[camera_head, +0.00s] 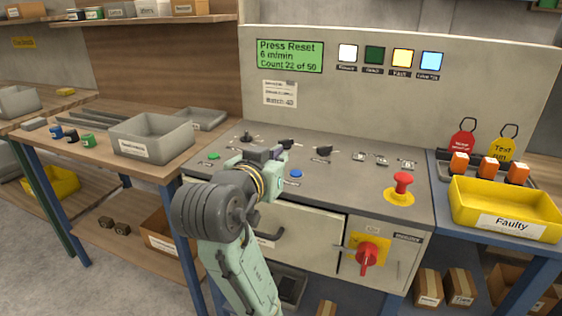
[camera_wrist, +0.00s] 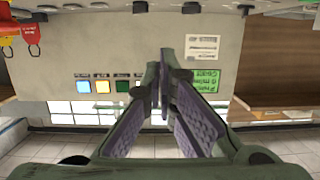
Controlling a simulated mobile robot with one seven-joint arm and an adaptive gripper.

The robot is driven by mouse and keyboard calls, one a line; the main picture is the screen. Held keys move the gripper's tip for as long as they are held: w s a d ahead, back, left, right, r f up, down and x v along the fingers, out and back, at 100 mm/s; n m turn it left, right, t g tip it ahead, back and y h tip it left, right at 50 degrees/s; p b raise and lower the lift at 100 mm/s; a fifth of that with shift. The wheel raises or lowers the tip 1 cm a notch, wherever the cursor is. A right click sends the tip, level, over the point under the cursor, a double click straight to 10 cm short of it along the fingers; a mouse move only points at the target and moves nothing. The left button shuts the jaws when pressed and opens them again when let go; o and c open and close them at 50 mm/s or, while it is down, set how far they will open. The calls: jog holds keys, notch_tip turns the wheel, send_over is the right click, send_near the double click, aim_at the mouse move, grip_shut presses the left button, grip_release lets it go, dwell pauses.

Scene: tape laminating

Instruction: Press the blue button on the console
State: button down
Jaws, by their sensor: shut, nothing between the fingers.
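The blue button (camera_head: 296,174) is a small round cap on the grey sloping top of the console (camera_head: 340,185), in the head view. My gripper (camera_head: 272,154) is shut and empty over the console top, just left of and behind the blue button in the picture. A gap between the fingertips and the panel cannot be judged. In the wrist view, which is upside down, the shut gripper (camera_wrist: 163,62) points at the console's upright back panel (camera_wrist: 110,50). I cannot make out the blue button there.
A green button (camera_head: 214,156), black selector switches (camera_head: 323,150) and several toggles stand on the panel. A red mushroom button (camera_head: 402,184) is at the right, above a red rotary switch (camera_head: 367,257). A green display (camera_head: 290,56) reads "Press Reset". A yellow "Faulty" bin (camera_head: 505,210) stands right.

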jog(key=shift+d+f, duration=0.2)
jog(key=shift+d, duration=0.1)
jog(key=shift+s, duration=0.1)
jog(key=p, duration=0.2)
send_over(295, 180)
notch_tip(295, 180, down, 2)
jog(key=shift+d+f, duration=0.15)
notch_tip(295, 180, down, 3)
jog(key=shift+f, duration=0.55)
